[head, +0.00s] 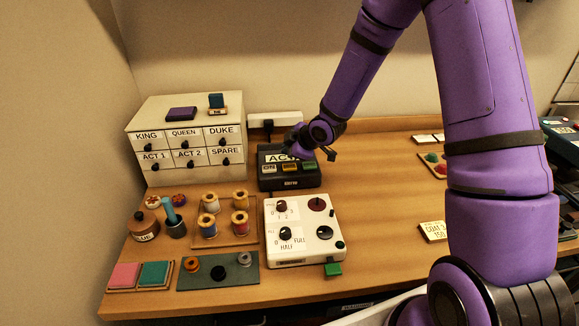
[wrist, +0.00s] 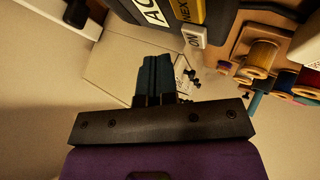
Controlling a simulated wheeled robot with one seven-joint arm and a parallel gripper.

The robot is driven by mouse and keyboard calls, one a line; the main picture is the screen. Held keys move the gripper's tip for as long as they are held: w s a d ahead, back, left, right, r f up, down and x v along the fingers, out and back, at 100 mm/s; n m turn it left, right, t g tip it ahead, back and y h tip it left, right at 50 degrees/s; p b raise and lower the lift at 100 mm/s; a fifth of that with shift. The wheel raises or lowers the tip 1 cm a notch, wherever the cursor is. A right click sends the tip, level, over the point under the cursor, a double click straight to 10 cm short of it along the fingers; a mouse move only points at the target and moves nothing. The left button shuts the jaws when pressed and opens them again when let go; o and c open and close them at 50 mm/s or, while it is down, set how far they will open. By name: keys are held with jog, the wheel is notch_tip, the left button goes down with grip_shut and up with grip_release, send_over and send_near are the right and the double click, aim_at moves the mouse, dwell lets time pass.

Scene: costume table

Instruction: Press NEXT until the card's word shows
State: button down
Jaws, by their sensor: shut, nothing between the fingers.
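The dark word box (head: 264,183) stands in front of the back wall, right of the drawer cabinet. Its display (head: 274,158) starts with "ACT"; my gripper hides the rest. Below the display are a white ON button (head: 269,168), a yellow button (head: 290,167) and a green button (head: 309,165). In the wrist view, the yellow NEXT button (wrist: 184,11) and the white ON button (wrist: 194,36) lie at the upper right. My gripper (head: 297,149) is over the box, its fingertips unclear there. In the wrist view its fingers (wrist: 158,62) are shut and empty. A cream card (head: 433,231) reads roughly "COAT 2 150".
A white drawer cabinet (head: 188,128) with labelled drawers stands at the left. A white dial panel (head: 303,246) is in front of the box, with spools (head: 240,222) to its left. Bare table (head: 375,190) lies right of the box.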

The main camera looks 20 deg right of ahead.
aim_at(283, 164)
jog(key=shift+f, duration=1.25)
dwell(1.2)
jog(key=shift+f, duration=0.4)
jog(key=shift+f, duration=0.45)
dwell(0.7)
jog(key=shift+r, duration=0.9)
jog(key=shift+r, duration=2.5)
jog(key=shift+r, duration=0.1)
